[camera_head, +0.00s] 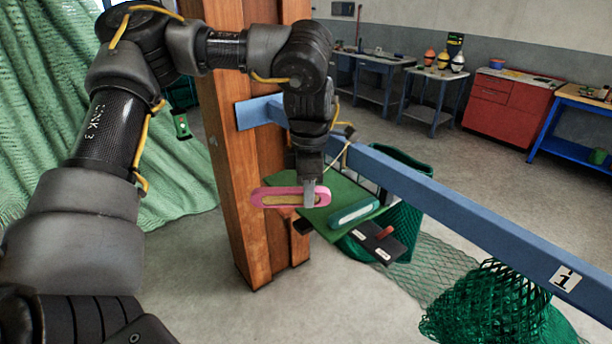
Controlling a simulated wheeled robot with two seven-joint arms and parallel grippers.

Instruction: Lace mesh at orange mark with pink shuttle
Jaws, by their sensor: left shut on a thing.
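My left gripper (309,193) is shut on the pink shuttle (272,197), a long flat piece with rounded ends and a tan middle. It holds the shuttle level in front of the wooden post, above the near-left part of a green board (337,190). A green mesh net (500,308) is bunched at the lower right below the blue beam, and thinner mesh (428,275) spreads behind it. I cannot make out an orange mark on the mesh. My right gripper is not in view.
The wooden post (235,150) and blue beam (460,210) stand close. Pale green netting hangs at left. Benches and a red cabinet (505,100) line the back.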

